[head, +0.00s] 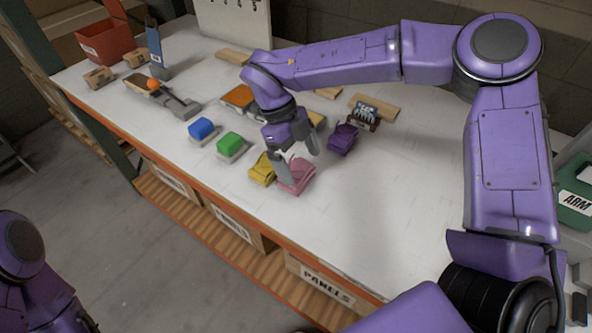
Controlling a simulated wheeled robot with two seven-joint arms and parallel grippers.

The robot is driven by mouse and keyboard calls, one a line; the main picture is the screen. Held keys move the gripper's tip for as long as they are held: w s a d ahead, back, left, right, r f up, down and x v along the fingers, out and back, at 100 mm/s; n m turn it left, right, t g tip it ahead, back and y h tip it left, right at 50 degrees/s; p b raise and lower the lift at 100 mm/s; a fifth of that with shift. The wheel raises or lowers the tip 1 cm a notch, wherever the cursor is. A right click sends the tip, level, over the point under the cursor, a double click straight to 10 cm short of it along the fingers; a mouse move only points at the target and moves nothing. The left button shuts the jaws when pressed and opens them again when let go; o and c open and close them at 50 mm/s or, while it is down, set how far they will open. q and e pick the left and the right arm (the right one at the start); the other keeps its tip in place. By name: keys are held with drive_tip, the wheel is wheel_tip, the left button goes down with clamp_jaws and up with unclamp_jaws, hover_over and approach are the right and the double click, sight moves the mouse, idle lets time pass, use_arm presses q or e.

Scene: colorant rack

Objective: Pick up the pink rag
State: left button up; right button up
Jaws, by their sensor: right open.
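The pink rag (296,177) lies folded on the white table (375,220), near its front edge. A yellow rag (262,170) lies close against its left side. My right gripper (298,163) is over the pink rag, pointing down, with its fingers open. One finger is at the rag's left side, between it and the yellow rag, and the other is above and to the right. I cannot tell whether the fingers touch the rag. My left arm shows only in part at the lower left, and its gripper is out of view.
A purple rag (343,139) lies right of and behind the gripper. A red bin (105,40) is at the far left. The table's right part is clear.

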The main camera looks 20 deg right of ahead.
sight(305, 172)
drive_tip(key=x, duration=0.2)
drive_tip(key=p+x, duration=0.1)
drive_tip(key=x, duration=0.2)
drive_tip(key=shift+w+f, duration=0.15)
drive_tip(key=shift+f, duration=0.15)
drive_tip(key=c, duration=0.7)
drive_tip(key=shift+c, duration=0.4)
drive_tip(key=shift+r, duration=0.15)
drive_tip(key=shift+r, duration=0.25)
drive_tip(key=s+a+r+b, duration=0.5)
drive_tip(key=s+a+r, duration=0.4)
drive_tip(key=r, duration=0.3)
drive_tip(key=shift+s+r, duration=0.15)
drive_tip(key=shift+s, duration=0.65)
drive_tip(key=shift+a, duration=0.1)
